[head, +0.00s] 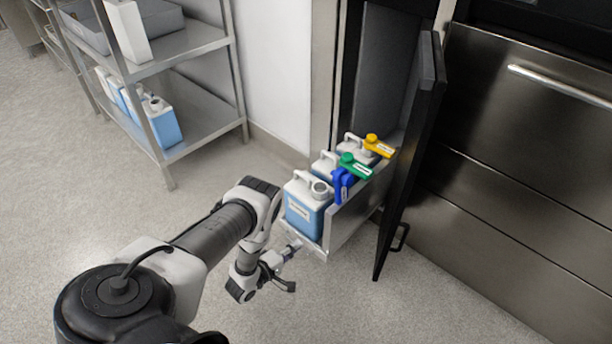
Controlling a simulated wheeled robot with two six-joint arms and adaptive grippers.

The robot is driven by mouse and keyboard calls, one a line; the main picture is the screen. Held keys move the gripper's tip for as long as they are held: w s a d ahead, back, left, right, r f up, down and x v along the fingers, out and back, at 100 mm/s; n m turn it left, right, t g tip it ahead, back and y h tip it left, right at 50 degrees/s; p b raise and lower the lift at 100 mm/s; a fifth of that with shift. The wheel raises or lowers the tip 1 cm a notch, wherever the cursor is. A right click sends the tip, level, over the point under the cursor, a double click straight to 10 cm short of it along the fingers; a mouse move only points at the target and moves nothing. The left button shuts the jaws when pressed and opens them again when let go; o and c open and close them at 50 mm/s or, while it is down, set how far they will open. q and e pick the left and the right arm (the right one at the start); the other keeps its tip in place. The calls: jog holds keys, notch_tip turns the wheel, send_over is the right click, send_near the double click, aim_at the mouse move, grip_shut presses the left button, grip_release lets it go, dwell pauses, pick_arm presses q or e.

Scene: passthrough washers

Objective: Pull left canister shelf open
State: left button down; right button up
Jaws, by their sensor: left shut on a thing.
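The left canister shelf (350,217) is a metal pull-out tray that sticks out of the open cabinet at floor level. It holds several white canisters with blue liquid, the front one (306,207) standing at the tray's near end. Blue, green (353,163) and yellow (379,146) fittings sit along its right side. My left gripper (290,250) is at the tray's low front edge, shut on the shelf. The exact grip point is small and partly hidden. My right gripper is out of view.
A dark cabinet door (408,160) stands open just right of the tray. Steel drawers with a bar handle (560,86) are further right. A metal rack (205,110) with more canisters stands at the left. The floor in front of the tray is clear.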

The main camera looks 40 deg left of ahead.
pick_arm(q)
jog(key=shift+f+v, duration=0.2)
jog(key=shift+v, duration=0.9)
jog(key=c, duration=1.3)
grip_release()
jog(key=v, duration=0.7)
jog(key=shift+s, duration=0.25)
